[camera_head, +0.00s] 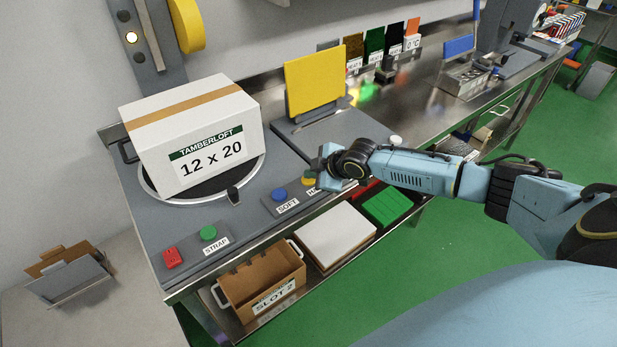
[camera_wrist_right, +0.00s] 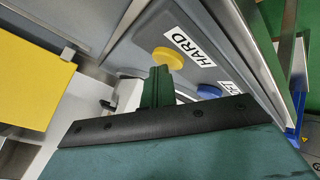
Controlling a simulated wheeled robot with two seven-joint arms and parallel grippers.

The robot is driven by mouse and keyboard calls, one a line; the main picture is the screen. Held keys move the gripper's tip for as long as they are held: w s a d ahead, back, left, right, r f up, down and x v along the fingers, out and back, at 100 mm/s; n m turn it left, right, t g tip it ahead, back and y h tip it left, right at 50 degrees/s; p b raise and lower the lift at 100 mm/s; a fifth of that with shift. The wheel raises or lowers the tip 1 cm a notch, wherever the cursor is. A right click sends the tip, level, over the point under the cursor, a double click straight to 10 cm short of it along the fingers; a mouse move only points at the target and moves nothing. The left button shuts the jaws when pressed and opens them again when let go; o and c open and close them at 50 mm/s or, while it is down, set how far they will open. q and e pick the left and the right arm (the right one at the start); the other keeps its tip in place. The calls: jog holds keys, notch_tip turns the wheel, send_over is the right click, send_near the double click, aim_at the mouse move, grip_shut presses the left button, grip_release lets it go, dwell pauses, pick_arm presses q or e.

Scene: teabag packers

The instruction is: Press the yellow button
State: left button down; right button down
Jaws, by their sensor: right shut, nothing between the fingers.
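The yellow button (camera_head: 307,182) is on the grey front panel of the workbench, right of the blue button, partly hidden by my right gripper. In the right wrist view the yellow button (camera_wrist_right: 167,58) is a round knob beside a label reading HARD. My right gripper (camera_head: 321,172) reaches in from the right, close to the button. In the wrist view its dark green fingers (camera_wrist_right: 157,80) are shut and empty, with their tips at the near edge of the button. I cannot tell whether they touch it. My left gripper is not in view.
A blue button (camera_head: 279,195) labelled SOFT sits close by. A green button (camera_head: 208,233) and a red button (camera_head: 171,257) are further left. A white carton (camera_head: 190,133) stands on a round plate behind them. An upright yellow panel (camera_head: 315,82) stands behind the gripper.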

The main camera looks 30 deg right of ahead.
aim_at(312, 181)
jog(key=shift+r, duration=0.1)
jog(key=shift+r+p, duration=0.8)
jog(key=shift+p, duration=0.1)
notch_tip(312, 181, up, 5)
jog(key=p, duration=0.4)
jog(key=shift+r+p, duration=0.1)
jog(key=shift+p, duration=0.25)
